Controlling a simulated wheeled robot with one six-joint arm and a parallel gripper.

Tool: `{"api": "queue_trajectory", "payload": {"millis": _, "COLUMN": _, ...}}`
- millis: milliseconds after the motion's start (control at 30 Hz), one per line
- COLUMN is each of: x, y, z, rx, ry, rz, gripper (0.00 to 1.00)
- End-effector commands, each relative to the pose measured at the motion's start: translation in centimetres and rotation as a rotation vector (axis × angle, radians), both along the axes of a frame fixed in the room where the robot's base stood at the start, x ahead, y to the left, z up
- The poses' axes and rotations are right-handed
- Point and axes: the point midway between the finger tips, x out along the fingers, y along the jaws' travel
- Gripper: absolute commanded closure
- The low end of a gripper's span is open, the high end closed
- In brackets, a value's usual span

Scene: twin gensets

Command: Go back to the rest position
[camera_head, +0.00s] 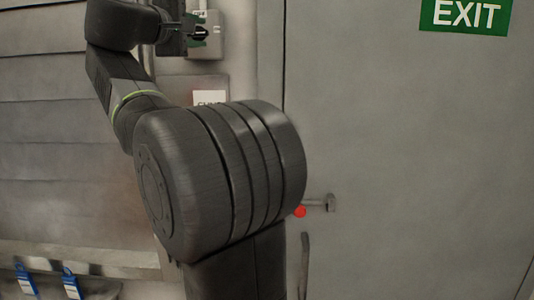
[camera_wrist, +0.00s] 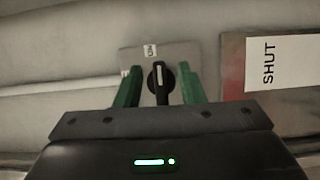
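My gripper (camera_wrist: 157,84) shows its two green fingers in the wrist view, spread apart. A black rotary knob (camera_wrist: 159,77) with a pale pointer line lies between them in the picture, with a gap on each side. The knob sits on a grey plate (camera_wrist: 196,54) with a small label. In the head view my gripper (camera_head: 194,32) is small at the top, close in front of a light switch box (camera_head: 212,48) on the wall. My arm hides part of that area, and I cannot tell the depth between fingertips and knob.
A grey door (camera_head: 410,150) with a lever handle (camera_head: 322,203) and a red spot (camera_head: 300,212) is on the right, under a green EXIT sign (camera_head: 465,14). Two blue tags (camera_head: 26,280) (camera_head: 71,283) hang low left. A SHUT label (camera_wrist: 275,63) is right of the knob.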

Motion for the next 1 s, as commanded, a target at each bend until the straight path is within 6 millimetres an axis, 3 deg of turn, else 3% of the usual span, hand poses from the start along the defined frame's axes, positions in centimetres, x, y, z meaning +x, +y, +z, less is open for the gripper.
{"api": "queue_trajectory", "payload": {"millis": 200, "x": 3.6, "y": -1.8, "z": 0.2, "rx": -0.006, "ry": 0.001, "rz": -0.004, "gripper": 0.65}}
{"api": "queue_trajectory", "payload": {"millis": 600, "x": 3.3, "y": -1.4, "z": 0.9, "rx": -0.471, "ry": 0.017, "rz": 0.0, "gripper": 0.65}}
{"api": "queue_trajectory", "payload": {"millis": 1000, "x": 3.3, "y": -1.2, "z": 1.2, "rx": -0.552, "ry": 0.017, "rz": 0.001, "gripper": 0.65}}
